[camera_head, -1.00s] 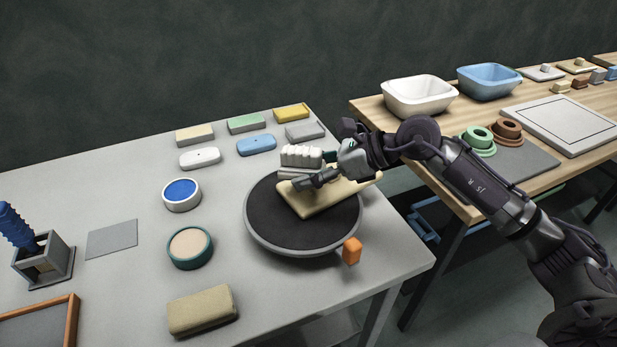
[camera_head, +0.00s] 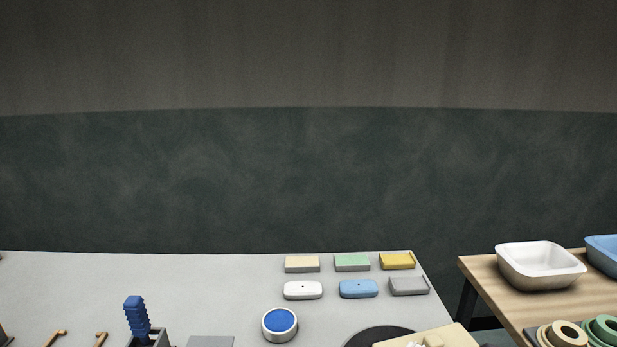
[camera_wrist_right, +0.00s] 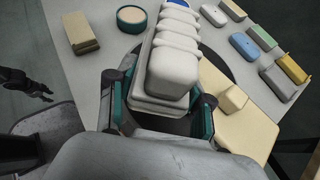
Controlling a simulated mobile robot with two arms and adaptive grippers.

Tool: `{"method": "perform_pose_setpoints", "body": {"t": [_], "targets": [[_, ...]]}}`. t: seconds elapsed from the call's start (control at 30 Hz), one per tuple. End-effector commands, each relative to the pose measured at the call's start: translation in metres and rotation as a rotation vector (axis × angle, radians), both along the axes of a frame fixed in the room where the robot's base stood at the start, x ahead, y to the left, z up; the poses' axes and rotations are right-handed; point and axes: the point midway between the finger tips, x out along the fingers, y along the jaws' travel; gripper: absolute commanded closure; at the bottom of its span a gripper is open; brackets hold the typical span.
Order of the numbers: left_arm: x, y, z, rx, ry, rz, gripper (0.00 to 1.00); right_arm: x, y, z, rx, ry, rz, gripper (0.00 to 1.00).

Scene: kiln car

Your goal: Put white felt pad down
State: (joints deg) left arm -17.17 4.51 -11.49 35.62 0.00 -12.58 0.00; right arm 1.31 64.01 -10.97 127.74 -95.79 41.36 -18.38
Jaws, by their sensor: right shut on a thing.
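In the right wrist view my right gripper (camera_wrist_right: 160,108) is shut on a white, ribbed pad with a grey base (camera_wrist_right: 172,68), taken to be the white felt pad. A finger stands on either side of the base. The held pad is over or near the dark round turntable (camera_wrist_right: 215,64); contact beneath it is hidden. A cream board (camera_wrist_right: 243,132) with a small block (camera_wrist_right: 233,99) lies beside it. My right gripper is outside the head view. A dark hand, likely my left gripper (camera_wrist_right: 42,95), shows at the wrist view's left edge; its jaw state is unclear.
On the grey table (camera_head: 200,290) are a white block (camera_head: 303,291), a blue block (camera_head: 358,289), several other coloured blocks and a blue-topped round dish (camera_head: 279,322). A tan block (camera_wrist_right: 82,34) lies apart. A white basin (camera_head: 538,263) stands on the wooden table to the right.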

Motion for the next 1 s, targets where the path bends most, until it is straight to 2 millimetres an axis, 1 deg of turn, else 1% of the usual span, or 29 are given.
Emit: {"method": "perform_pose_setpoints", "body": {"t": [0.03,0.1,0.23,0.5,1.0], "targets": [[0.000,0.000,0.008,0.000,0.000,0.000,0.60,-0.011,0.002,0.004,-0.002,0.006,0.002,1.00],[0.000,0.000,0.012,0.000,0.000,0.000,0.60,-0.019,0.004,0.006,0.000,0.003,0.003,1.00],[0.000,0.000,0.014,0.000,0.001,0.000,0.60,-0.028,0.007,0.007,0.004,0.000,0.006,1.00],[-0.001,0.000,0.013,0.000,0.002,0.000,0.60,-0.028,0.013,0.011,0.017,-0.016,0.012,1.00],[-0.001,0.001,0.013,0.002,0.003,0.000,0.60,-0.030,0.007,0.006,-0.001,0.000,0.007,1.00]]}}
